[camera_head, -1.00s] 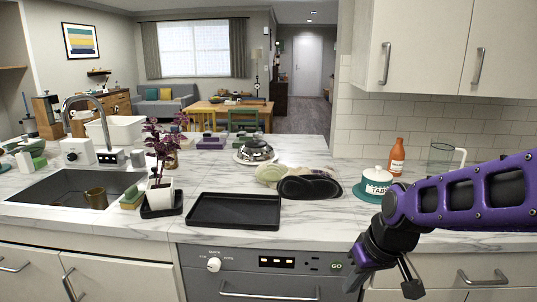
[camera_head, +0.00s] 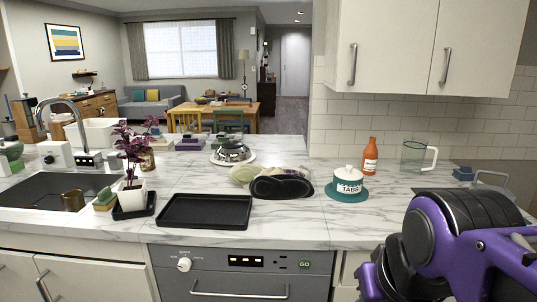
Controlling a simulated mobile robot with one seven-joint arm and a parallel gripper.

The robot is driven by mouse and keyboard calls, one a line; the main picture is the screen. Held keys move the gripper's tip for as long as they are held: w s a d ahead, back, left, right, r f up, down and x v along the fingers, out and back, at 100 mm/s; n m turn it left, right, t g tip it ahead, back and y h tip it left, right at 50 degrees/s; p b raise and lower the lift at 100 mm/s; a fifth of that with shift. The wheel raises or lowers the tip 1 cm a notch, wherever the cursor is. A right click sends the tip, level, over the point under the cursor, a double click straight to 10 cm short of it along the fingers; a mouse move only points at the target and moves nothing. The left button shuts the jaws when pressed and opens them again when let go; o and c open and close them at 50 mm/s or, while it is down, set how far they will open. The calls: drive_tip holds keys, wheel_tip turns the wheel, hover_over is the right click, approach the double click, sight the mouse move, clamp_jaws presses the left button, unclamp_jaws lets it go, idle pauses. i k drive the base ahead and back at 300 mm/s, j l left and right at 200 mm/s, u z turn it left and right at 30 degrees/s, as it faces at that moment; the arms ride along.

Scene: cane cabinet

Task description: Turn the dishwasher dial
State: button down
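The dishwasher (camera_head: 240,277) is the grey front under the counter at the lower middle. Its white round dial (camera_head: 184,264) sits on the left of the control panel, with small marks around it. My purple and black arm fills the lower right corner, well to the right of the dial. Nothing touches the dial. The fingertips of my gripper do not show; they are hidden by the arm or below the picture's edge.
The dishwasher handle (camera_head: 240,294) runs below the panel. The counter above holds a black tray (camera_head: 205,212), a potted plant (camera_head: 131,185), a TABS jar (camera_head: 347,183) and an orange bottle (camera_head: 370,157). The space before the panel looks clear.

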sight(183, 264)
drive_tip(key=u, duration=1.1)
